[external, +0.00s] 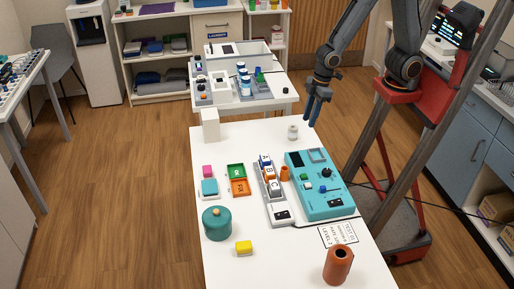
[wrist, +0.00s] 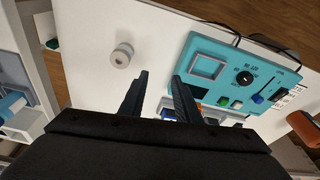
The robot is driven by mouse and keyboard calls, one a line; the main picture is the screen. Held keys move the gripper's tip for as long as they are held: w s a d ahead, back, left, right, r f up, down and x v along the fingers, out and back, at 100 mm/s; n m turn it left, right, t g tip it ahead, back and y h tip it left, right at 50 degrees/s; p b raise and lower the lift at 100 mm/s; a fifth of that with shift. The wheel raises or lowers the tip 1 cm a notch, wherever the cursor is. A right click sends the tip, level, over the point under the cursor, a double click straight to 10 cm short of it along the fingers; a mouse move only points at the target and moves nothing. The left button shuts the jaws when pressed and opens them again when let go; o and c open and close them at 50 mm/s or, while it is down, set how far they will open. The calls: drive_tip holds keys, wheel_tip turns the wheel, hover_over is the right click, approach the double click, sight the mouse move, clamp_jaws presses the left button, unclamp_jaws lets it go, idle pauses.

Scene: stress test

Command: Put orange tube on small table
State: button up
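A large orange-brown tube (external: 338,266) with an open top stands upright at the near right of the long white table (external: 290,265). It also shows at the right edge of the wrist view (wrist: 306,128), partly cut off. A much smaller orange cylinder (external: 285,173) stands beside the teal panel. A smaller white table (external: 284,101) with trays and bottles stands beyond the long table's far end. My gripper (external: 310,121) hangs above the far right part of the long table, well away from the large tube. In the wrist view its fingers (wrist: 160,76) are apart with nothing between them.
A teal control panel (external: 328,203) lies on the right of the long table. A small white roll-like object (external: 293,132) stands below my gripper. The near middle is mostly clear.

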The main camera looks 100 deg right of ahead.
sight(281, 176)
drive_tip(key=w+a+f+n, duration=0.1)
drive_tip(key=w+a, duration=0.2)
drive_tip(key=a, duration=0.1)
drive_tip(key=w+a+f+n+t+y, duration=0.1)
drive_tip(key=w+a+f, duration=0.1)
drive_tip(key=w+a, duration=0.2)
drive_tip(key=w+a+f+b, duration=0.1)
drive_tip(key=w+a, duration=0.2)
drive_tip(key=a, duration=0.3)
drive_tip(key=shift+w+a+f+n+t, duration=0.2)
drive_tip(key=shift+n+t, duration=0.1)
drive_tip(key=shift+n, duration=0.1)
drive_tip(key=shift+w+a+f, duration=0.15)
drive_tip(key=shift+f, duration=0.05)
drive_tip(key=shift+w+p+x, duration=0.15)
drive_tip(key=shift+x, duration=1.65)
drive_tip(key=shift+w+p+x, duration=0.15)
drive_tip(key=shift+w+x, duration=0.05)
drive_tip(key=shift+x, duration=1.55)
drive_tip(key=shift+r, duration=0.1)
clamp_jaws()
drive_tip(key=shift+r, duration=0.1)
